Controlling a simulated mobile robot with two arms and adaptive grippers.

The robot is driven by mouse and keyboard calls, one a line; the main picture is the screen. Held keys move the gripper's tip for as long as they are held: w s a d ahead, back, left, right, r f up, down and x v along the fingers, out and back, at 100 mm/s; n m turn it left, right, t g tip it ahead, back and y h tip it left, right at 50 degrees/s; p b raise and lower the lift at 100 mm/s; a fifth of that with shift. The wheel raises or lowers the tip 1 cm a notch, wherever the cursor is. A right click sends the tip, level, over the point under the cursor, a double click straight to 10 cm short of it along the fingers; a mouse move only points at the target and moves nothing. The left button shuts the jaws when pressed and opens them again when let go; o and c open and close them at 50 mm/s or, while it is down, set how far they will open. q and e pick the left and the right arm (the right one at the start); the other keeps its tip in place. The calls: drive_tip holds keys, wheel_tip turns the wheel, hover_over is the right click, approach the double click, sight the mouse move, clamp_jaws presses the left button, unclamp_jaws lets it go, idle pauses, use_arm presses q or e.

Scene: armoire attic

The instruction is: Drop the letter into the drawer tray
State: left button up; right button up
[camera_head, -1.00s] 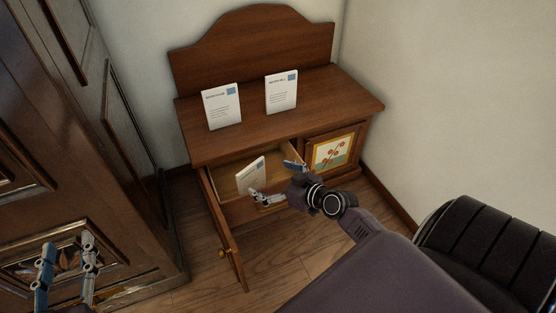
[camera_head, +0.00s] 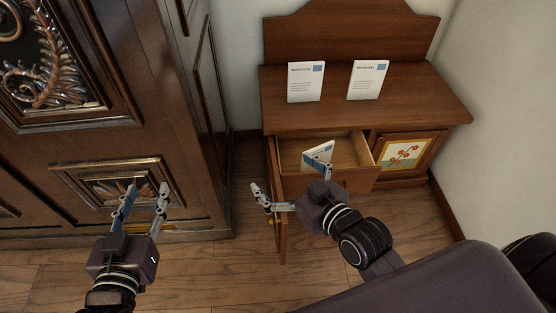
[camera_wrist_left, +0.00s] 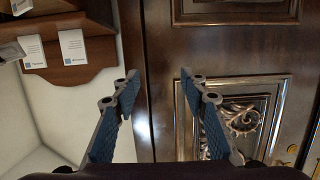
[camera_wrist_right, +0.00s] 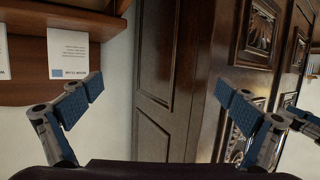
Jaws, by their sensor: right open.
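A white letter (camera_head: 316,152) with a blue mark sits tilted inside the pulled-out wooden drawer tray (camera_head: 349,149). Its lower part is hidden behind my right gripper's finger. My right gripper (camera_head: 290,180) is open in front of the drawer, with one finger overlapping the letter in the head view; I cannot tell whether they touch. In the right wrist view, its open jaws (camera_wrist_right: 155,100) hold nothing. My left gripper (camera_head: 146,192) is open and empty in front of the armoire, left of the drawer. Its parted fingers also show in the left wrist view (camera_wrist_left: 158,88).
Two more white letters (camera_head: 305,82) (camera_head: 367,80) stand on the desk top (camera_head: 420,100). A narrow open door (camera_head: 278,205) hangs left of the drawer. A flower-painted panel (camera_head: 405,154) is on the right. The carved armoire (camera_head: 165,100) fills the left side.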

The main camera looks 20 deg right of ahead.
wheel_tip(320, 180, up, 6)
drive_tip(key=s+a+t, duration=0.1)
drive_tip(key=shift+a+m+h, duration=0.35)
drive_tip(key=shift+m+h, duration=0.05)
